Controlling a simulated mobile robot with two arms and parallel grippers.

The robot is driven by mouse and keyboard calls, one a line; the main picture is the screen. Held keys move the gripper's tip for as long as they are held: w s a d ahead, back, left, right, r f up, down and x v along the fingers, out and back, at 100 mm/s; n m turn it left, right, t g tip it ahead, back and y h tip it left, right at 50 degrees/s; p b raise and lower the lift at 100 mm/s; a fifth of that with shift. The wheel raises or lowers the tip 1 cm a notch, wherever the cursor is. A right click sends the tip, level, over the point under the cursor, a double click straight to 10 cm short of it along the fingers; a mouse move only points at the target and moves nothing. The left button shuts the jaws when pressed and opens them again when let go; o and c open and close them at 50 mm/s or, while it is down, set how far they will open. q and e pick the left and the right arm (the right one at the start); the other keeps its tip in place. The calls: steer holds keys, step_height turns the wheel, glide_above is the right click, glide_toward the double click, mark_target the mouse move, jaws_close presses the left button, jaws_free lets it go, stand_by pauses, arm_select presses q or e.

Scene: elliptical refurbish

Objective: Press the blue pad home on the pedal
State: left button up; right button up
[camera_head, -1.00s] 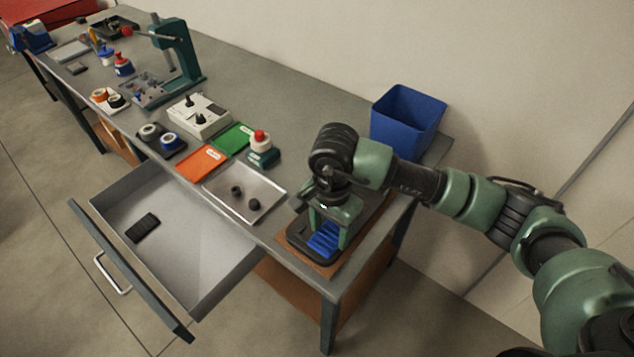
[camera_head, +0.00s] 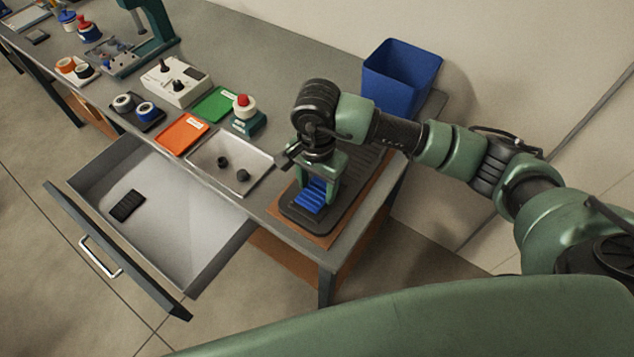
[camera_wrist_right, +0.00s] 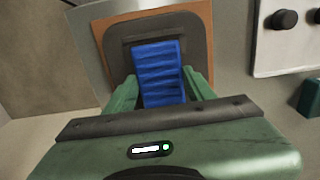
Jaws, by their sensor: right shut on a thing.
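The blue ribbed pad (camera_head: 311,196) lies at the near end of the black pedal (camera_head: 300,219), at the right end of the bench. My right gripper (camera_head: 318,190) points down over the pedal, with its green fingers on both sides of the pad. In the right wrist view the pad (camera_wrist_right: 158,72) sits between the two fingers (camera_wrist_right: 158,92), over the dark pedal plate (camera_wrist_right: 198,45). The gripper is shut on the pad. I cannot tell whether the pad is fully seated. My left gripper is not in view.
A brown board (camera_head: 330,238) lies under the pedal. A metal tray (camera_head: 212,173) with two black knobs is to its left. A blue bin (camera_head: 402,78) stands behind. The open drawer (camera_head: 190,240) holds a black pad (camera_head: 127,205). A red-button box (camera_head: 246,116) stands nearby.

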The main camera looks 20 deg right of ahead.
steer(key=shift+s+r, duration=0.1)
arm_select(q)
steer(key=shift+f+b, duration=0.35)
steer(key=shift+b, duration=0.05)
stand_by(0.4)
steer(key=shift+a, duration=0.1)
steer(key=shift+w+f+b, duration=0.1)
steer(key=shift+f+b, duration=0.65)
steer(key=shift+b, duration=0.05)
arm_select(e)
steer(key=shift+f, duration=0.7)
stand_by(0.5)
steer(key=o, duration=1.5)
steer(key=shift+r, duration=0.1)
